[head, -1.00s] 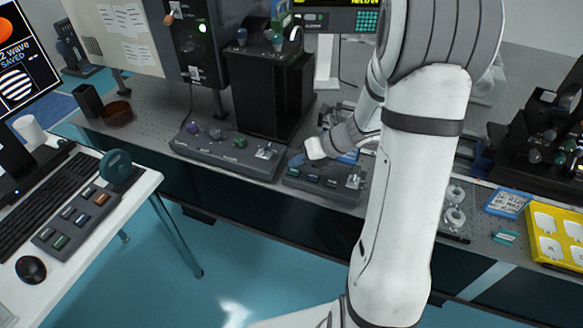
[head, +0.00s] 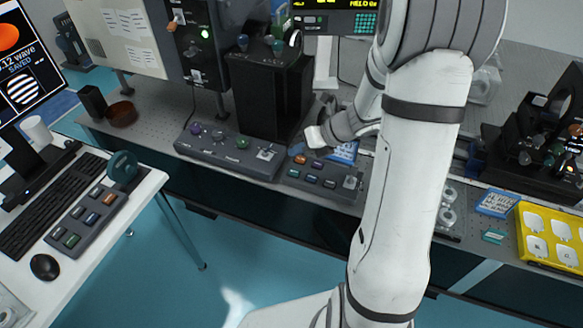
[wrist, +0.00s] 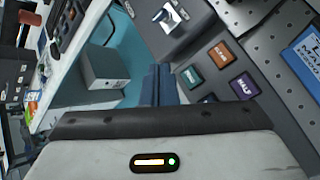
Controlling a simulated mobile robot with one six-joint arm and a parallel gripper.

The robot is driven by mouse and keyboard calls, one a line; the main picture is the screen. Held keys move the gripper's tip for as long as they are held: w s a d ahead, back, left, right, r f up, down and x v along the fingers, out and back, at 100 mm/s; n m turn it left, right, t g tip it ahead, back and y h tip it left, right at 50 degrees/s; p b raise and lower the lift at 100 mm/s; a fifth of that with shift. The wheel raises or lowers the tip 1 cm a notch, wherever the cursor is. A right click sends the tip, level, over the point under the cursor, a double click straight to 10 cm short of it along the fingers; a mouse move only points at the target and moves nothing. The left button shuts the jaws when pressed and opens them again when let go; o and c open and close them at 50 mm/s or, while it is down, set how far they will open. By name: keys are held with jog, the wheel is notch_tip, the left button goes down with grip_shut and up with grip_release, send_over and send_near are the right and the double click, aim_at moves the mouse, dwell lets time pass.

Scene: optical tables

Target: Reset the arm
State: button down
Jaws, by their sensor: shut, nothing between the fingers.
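My arm crosses the head view from lower centre to upper right, bent back toward the bench. My gripper (head: 296,150) is at the near side of the bench, by a grey button box (head: 345,194). In the wrist view, my gripper (wrist: 160,84) shows its two dark blue fingers side by side, shut and empty. Green (wrist: 192,77), orange (wrist: 221,54) and purple (wrist: 244,86) buttons lie just right of the fingers there. The fingers look apart from the buttons, but the exact gap is unclear.
A second control box (head: 225,150) stands left of the gripper, with a black tower (head: 270,95) behind it. A blue card (head: 344,152) lies behind the button box. A yellow tray (head: 550,235) is at right. A white desk (head: 110,225) is at left, with open floor between.

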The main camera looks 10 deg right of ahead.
dwell(0.7)
jog(key=s+a+r+n+g+h, duration=0.1)
jog(key=s+a+r+n, duration=0.1)
jog(key=s+r+n, duration=0.4)
jog(key=s+a+r+n+g+h, duration=0.1)
jog(key=s+a+n+g, duration=0.2)
jog(key=n, duration=0.6)
jog(key=s+d+r+n+t+h, duration=0.1)
jog(key=s+r+n+h, duration=0.2)
jog(key=n, duration=0.6)
jog(key=s+d+r+n+t+h, duration=0.1)
jog(key=s+d+r+n+h, duration=0.1)
jog(key=s+n, duration=0.6)
jog(key=shift+s+d+r+n+h, duration=0.3)
jog(key=shift+r+n+h, duration=0.1)
jog(key=shift+n+h, duration=0.1)
